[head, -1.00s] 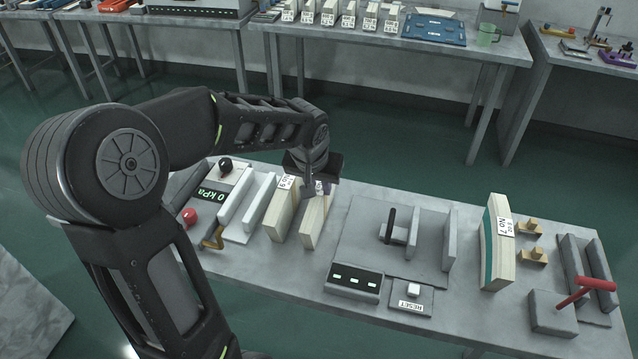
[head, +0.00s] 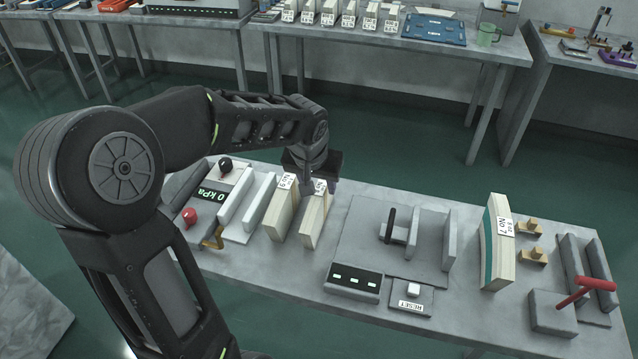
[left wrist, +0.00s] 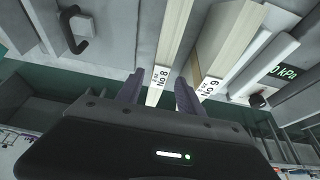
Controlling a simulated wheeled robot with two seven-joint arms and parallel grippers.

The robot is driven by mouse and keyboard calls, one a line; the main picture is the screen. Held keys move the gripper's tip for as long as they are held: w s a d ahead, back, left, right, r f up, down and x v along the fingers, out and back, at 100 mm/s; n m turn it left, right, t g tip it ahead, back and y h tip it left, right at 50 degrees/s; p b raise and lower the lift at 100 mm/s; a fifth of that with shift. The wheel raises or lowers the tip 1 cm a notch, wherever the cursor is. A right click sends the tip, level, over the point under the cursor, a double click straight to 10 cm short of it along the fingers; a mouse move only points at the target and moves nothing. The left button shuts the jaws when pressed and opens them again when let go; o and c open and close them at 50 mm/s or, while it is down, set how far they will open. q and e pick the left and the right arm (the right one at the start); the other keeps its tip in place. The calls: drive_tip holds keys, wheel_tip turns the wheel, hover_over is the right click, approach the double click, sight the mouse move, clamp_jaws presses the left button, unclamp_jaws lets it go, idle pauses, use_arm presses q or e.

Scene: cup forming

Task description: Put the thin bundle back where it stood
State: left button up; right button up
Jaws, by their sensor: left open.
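The thin bundle, labelled No 8 (head: 314,221), stands upright on the near table, just right of a thicker bundle labelled No 9 (head: 281,212). In the left wrist view, the thin bundle (left wrist: 175,40) runs up from between my finger tips, and the thicker one (left wrist: 225,40) is to its right. My left gripper (head: 319,177) is open at the labelled far end of the thin bundle. Its two fingers (left wrist: 158,84) lie either side of the No 8 label, with a gap visible. My right gripper is not in view.
Grey upright plates (head: 260,200) stand left of the bundles. A grey fixture (head: 365,235) with a black handle stands to their right, with a display box (head: 354,282) in front. A bundle labelled No 7 (head: 497,245) stands farther right. Bare tabletop lies between the thin bundle and the fixture.

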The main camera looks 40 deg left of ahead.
use_arm(q)
drive_tip(key=v, duration=1.1)
drive_tip(key=shift+d+r, duration=0.1)
idle(0.4)
